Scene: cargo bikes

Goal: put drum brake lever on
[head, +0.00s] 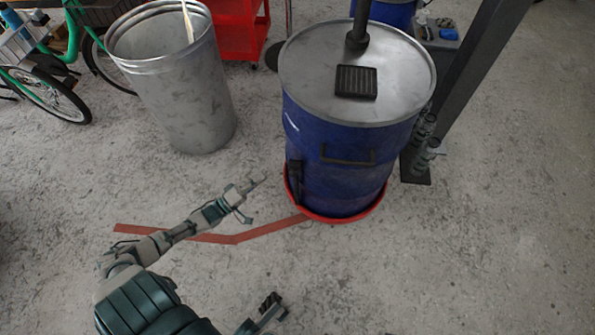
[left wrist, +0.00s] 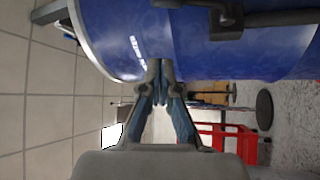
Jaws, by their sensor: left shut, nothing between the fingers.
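The blue drum (head: 335,165) stands upright with a grey metal lid (head: 310,65) and a red ring base (head: 345,217). A dark lever (head: 296,178) lies along its lower left side. In the left wrist view, a dark bar and bracket (left wrist: 225,22), apparently that lever, lie along the blue wall (left wrist: 200,55). My left gripper (head: 262,182) is to the left of the drum. Its fingers (left wrist: 160,72) are shut and empty, apart from the bar. What seems to be my right gripper (head: 272,304) is low in the head view; its finger state is unclear.
A black pedal-like plate (head: 356,82) and a dark post (head: 358,30) are on the lid. A grey metal bin (head: 180,85) stands left of the drum, a red cart (head: 238,30) behind. A dark slanted beam (head: 475,60) is close on the right. Floor in front is free.

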